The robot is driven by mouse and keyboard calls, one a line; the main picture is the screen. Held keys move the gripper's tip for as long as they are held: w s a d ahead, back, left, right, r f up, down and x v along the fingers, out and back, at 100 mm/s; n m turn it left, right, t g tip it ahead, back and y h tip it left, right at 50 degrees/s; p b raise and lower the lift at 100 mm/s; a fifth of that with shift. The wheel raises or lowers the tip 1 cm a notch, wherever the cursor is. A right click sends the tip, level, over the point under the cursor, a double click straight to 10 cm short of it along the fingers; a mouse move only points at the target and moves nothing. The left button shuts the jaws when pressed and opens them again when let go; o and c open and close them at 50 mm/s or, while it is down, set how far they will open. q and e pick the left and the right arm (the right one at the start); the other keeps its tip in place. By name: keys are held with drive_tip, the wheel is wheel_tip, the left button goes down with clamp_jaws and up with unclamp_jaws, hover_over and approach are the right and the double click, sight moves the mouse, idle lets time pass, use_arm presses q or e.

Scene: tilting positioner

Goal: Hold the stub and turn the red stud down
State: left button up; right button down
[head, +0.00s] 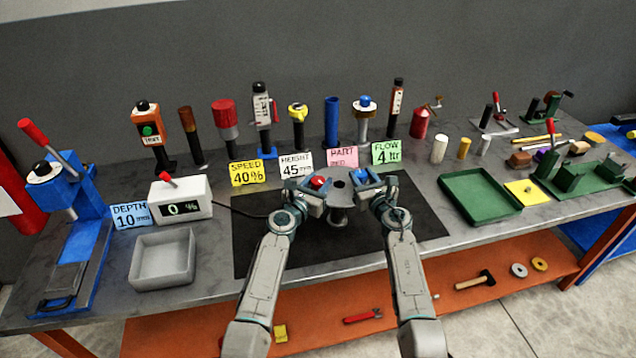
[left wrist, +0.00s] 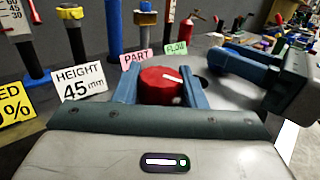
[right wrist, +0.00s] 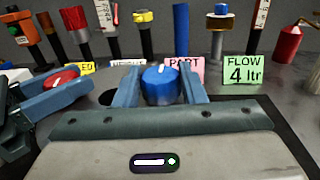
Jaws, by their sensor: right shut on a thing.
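The tilting positioner (head: 338,215) stands on the dark mat, a round grey plate on a short post. A red stud (head: 318,182) is at its left side and a blue stub (head: 361,174) at its right. My left gripper (head: 313,188) has its fingers on either side of the red stud, which shows between them in the left wrist view (left wrist: 162,86), with a pale mark on top. My right gripper (head: 367,180) is shut on the blue stub, seen between its fingers in the right wrist view (right wrist: 160,86), also with a pale mark.
A black mat (head: 270,250) lies under the positioner. Cards reading speed, height, part and flow (head: 386,152) stand behind it. A grey bin (head: 163,258) and a display box reading 0 % (head: 181,200) are left; a green tray (head: 480,196) is right. Tall tools line the back.

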use_arm(q)
drive_tip(key=shift+a+m+g+h, duration=0.1)
drive_tip(key=shift+m+g+h, duration=1.2)
drive_tip(key=shift+h, duration=0.7)
drive_tip(key=shift+m+g+h, duration=0.9)
drive_tip(key=shift+m+h, duration=0.2)
drive_tip(key=o, duration=1)
drive_tip(key=shift+c, duration=0.2)
drive_tip(key=v, duration=1.2)
